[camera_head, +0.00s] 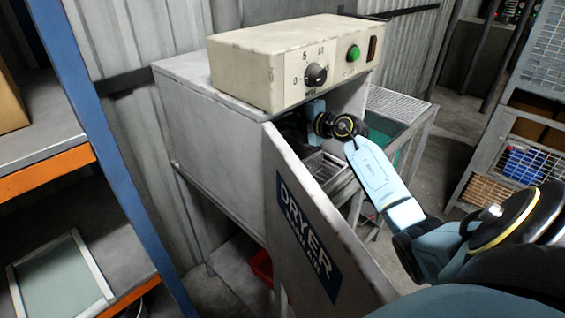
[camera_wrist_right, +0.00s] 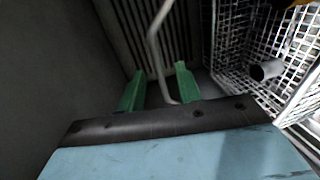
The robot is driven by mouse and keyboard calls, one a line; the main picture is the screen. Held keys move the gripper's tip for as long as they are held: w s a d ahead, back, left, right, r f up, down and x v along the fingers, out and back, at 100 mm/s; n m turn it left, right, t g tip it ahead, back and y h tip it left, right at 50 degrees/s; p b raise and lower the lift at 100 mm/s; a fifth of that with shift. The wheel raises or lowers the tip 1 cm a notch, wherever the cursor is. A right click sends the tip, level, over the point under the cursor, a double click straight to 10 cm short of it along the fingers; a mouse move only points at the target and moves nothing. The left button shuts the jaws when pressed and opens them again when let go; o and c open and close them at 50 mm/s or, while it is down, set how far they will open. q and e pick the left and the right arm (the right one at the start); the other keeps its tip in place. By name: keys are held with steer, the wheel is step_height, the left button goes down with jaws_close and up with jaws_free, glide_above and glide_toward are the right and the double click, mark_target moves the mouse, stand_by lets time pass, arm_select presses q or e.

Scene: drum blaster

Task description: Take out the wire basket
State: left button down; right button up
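The wire basket (camera_wrist_right: 262,45) stands inside the dryer at the right of the right wrist view, with a grey cylindrical part in it. Part of the wire mesh (camera_head: 324,166) shows past the door in the head view. My right arm reaches into the dryer cabinet (camera_head: 215,122). My right gripper (camera_wrist_right: 157,84) has its two green fingers apart. A bent grey rod (camera_wrist_right: 155,45), possibly the basket's handle, runs down between or just behind them; I cannot tell if they touch. The fingertips are hidden in the head view. My left gripper is not in view.
A control box (camera_head: 290,62) sits on top. A wire-topped table (camera_head: 402,104) stands behind. Blue-framed shelving (camera_head: 110,150) is at left, and a rack with crates (camera_head: 520,130) at right.

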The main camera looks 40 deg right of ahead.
steer(key=shift+w+f, duration=0.15)
steer(key=shift+w, duration=0.45)
jaws_close()
stand_by(0.9)
